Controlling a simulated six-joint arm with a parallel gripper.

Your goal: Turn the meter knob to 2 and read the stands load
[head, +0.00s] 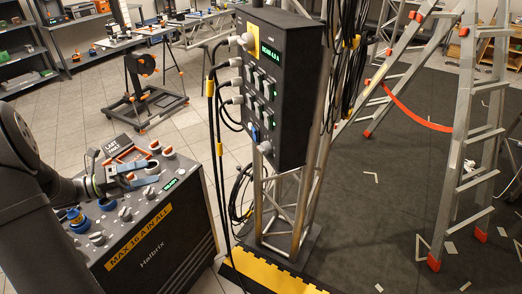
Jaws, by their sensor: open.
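A dark power box (165,235), labelled "MAX 16 A IN ALL", stands at the lower left. Its top panel carries several grey knobs and a small green display (171,184), whose text is too small to read. One grey knob (151,191) sits just left of that display. My gripper (154,174) is open over this panel, its fingers pointing right; I cannot tell whether it touches a knob. A dark upright box (292,100) on the truss has a lit green display (271,54) that seems to read "HEADS 4.8 A". A round grey knob (266,148) sits low on it.
Black cables (215,130) hang between the truss and the power box. Blue connectors (77,219) stand at the panel's left. A ladder (480,130) stands right on dark floor.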

